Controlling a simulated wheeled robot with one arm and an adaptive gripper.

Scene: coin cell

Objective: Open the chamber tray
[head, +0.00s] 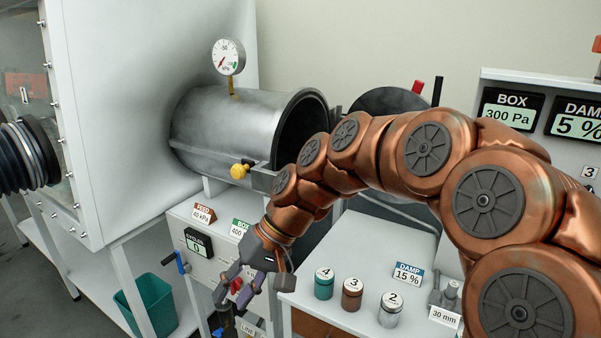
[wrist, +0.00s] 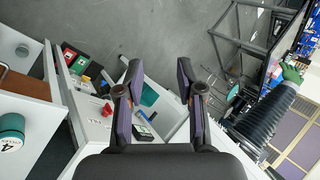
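The chamber is a grey metal cylinder (head: 235,125) fixed to the side of the white box. Its round mouth faces right, with a dark interior partly hidden by my arm. A round grey door (head: 385,101) stands swung away from the mouth, partly behind my arm. I cannot make out the tray inside. My gripper (head: 234,294) is low in front of the white control panel below the chamber. In the wrist view, my gripper (wrist: 159,78) has its two fingers wide apart with nothing between them.
A yellow knob (head: 239,171) projects below the cylinder, and a gauge (head: 229,57) stands on top. Jars, including a green one (head: 324,283), stand on the white bench at right. A teal bin (head: 146,304) is on the floor. The glove port (head: 28,155) is at far left.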

